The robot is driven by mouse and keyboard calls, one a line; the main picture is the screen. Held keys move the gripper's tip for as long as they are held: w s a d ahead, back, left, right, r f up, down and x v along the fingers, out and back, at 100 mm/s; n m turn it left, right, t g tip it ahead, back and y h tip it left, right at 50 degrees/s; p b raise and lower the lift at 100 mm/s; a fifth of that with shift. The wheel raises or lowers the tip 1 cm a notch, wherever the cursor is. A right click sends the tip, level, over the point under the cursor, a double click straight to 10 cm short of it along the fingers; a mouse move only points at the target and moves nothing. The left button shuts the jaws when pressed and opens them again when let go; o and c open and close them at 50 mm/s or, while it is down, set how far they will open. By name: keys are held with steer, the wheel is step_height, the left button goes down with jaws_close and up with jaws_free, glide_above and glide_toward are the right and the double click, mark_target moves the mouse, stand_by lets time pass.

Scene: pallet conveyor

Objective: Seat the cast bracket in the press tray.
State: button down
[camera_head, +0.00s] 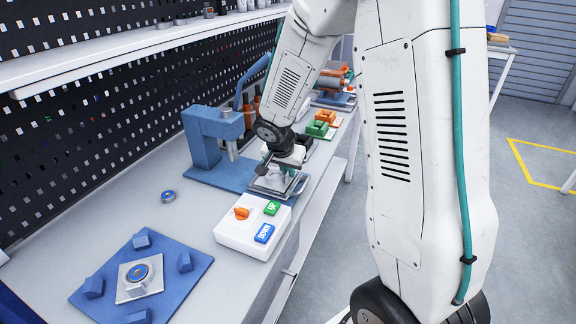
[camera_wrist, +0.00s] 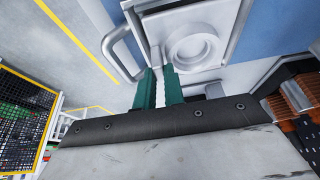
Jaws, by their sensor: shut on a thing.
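The cast bracket (camera_wrist: 192,47) is a pale grey plate with a round raised ring, seen in the wrist view. My gripper (camera_wrist: 160,72) has two green fingers shut on a narrow upright part at the bracket's near edge. The press tray (camera_wrist: 139,14) is a light metal frame around the bracket, with a bar handle (camera_wrist: 112,48) at its left. In the head view my gripper (camera_head: 276,168) points down over the tray (camera_head: 291,193), in front of the blue press (camera_head: 203,150), and hides most of the bracket. I cannot tell whether the bracket lies flat in the tray.
A white control box (camera_head: 235,233) with an orange knob and UP and DOWN buttons stands close to the tray.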

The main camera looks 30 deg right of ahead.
steer(key=shift+f, duration=0.15)
steer(key=c, duration=1.4)
jaws_free()
steer(key=v, duration=0.8)
steer(key=shift+f, duration=0.1)
